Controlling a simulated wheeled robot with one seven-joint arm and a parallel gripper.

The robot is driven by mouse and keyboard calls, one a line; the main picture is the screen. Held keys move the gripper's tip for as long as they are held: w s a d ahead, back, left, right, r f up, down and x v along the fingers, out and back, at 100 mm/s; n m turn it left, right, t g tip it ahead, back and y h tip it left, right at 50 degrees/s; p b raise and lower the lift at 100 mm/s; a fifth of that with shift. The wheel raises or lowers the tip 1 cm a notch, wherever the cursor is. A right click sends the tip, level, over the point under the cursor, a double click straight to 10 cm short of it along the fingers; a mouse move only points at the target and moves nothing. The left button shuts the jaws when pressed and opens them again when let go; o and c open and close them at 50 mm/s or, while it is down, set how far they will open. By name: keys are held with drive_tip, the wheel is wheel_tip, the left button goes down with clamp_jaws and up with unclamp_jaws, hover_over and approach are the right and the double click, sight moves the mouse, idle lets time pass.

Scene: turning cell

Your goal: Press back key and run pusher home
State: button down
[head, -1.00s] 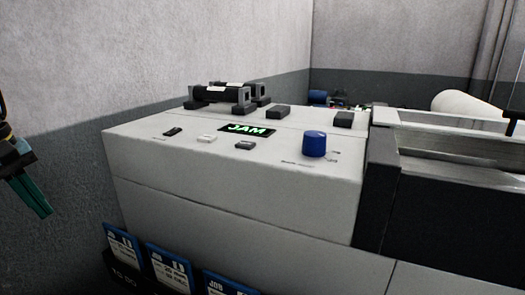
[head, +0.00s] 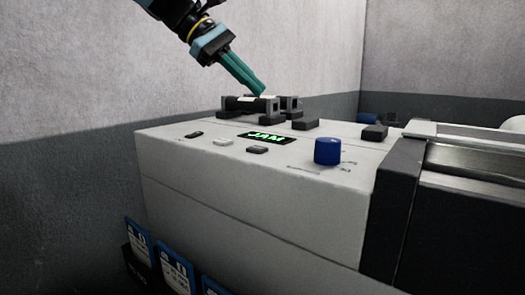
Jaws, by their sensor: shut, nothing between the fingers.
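My gripper (head: 260,92) comes down from the top of the head view with its teal fingers shut and empty. In the picture its tips lie just above a dark cylinder held in black blocks (head: 250,105) on the white machine top; I cannot tell whether they touch. Three small keys lie along the panel: a black one (head: 194,134), a white one (head: 223,142) and a dark grey one (head: 257,150). Their labels are too small to read, so I cannot tell which is the back key. A display (head: 267,137) reads JAM in green. I cannot make out the pusher for certain.
A blue knob (head: 327,151) stands up at the panel's right. Two low black blocks, one near the middle (head: 305,124) and one further right (head: 375,132), sit behind. A dark-framed metal trough (head: 450,160) borders the right. Blue-and-white cards (head: 177,276) hang below, at lower left.

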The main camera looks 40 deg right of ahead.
drive_tip(key=b, duration=0.7)
hover_over(257, 150)
drive_tip(key=w, duration=0.2)
wheel_tip(257, 150, down, 7)
drive_tip(key=shift+w+d+f, duration=0.1)
drive_tip(key=shift+f+b, duration=0.45)
drive_tip(key=shift+f, duration=0.4)
drive_tip(key=shift+f, duration=0.1)
idle(0.8)
drive_tip(key=shift+f, duration=0.3)
